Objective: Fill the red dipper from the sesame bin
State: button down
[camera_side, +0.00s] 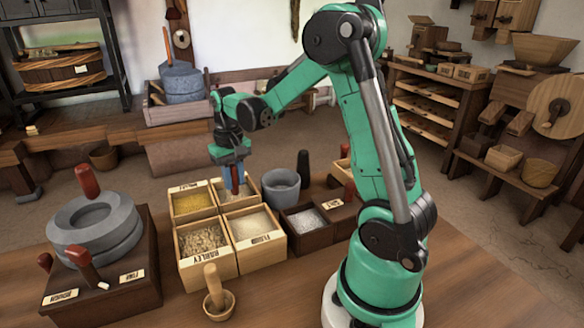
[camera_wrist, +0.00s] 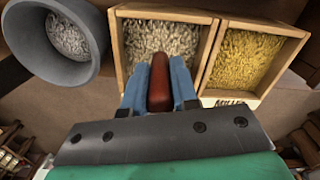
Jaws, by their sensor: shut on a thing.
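My gripper (camera_side: 236,178) is shut on the red dipper (camera_side: 235,183), whose red handle (camera_wrist: 158,82) stands between my blue fingers in the wrist view. The dipper is over the back right bin (camera_side: 258,198) of the group of four, which holds pale seeds and sits beside the millet bin. This bin (camera_wrist: 118,55) also shows in the wrist view, directly beyond the handle; I cannot read a label on it. The dipper's bowl is hidden, so I cannot tell whether it is in the seeds or what it holds.
The millet (camera_side: 192,203), barley (camera_side: 205,240) and flour (camera_side: 254,226) bins adjoin. A grey bowl (camera_side: 281,188) and dark salt box (camera_side: 306,221) stand right. A stone quern (camera_side: 95,228) is left; a small mortar (camera_side: 220,304) is in front. The table's front right is clear.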

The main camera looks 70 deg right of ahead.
jog(key=shift+r, duration=0.1)
jog(key=shift+r, duration=4)
